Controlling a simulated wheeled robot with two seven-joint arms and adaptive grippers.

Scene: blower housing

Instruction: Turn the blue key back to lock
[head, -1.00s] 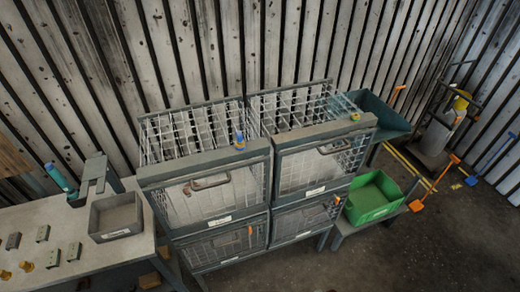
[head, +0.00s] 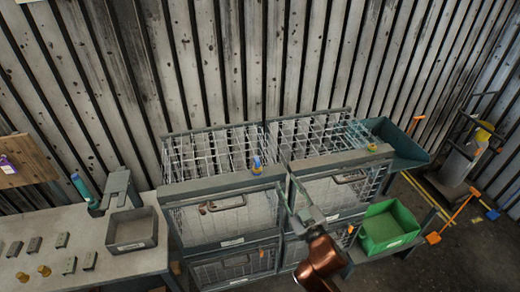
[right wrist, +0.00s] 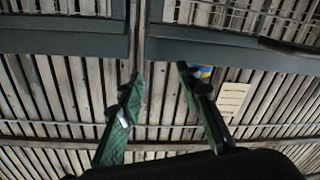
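The blue key (head: 257,166), with a yellow-orange part below, stands on the top front rail of the left wire cage (head: 222,189). My right gripper (head: 296,196) is in front of the cages, near the gap between them, to the right of and lower than the key in the picture. In the right wrist view my right gripper (right wrist: 160,76) is open, with nothing between its fingers. A blue and yellow piece, apparently the key (right wrist: 203,73), shows beside the right-hand fingertip, partly covered by it. I cannot tell whether they touch. My left gripper is not in view.
The right wire cage (head: 340,161) has a yellow-orange knob (head: 372,147) on its top rail. A green bin (head: 388,227) stands at the right. A grey tray (head: 132,230) and several small blocks lie on the left bench (head: 110,262). A slatted wall is behind.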

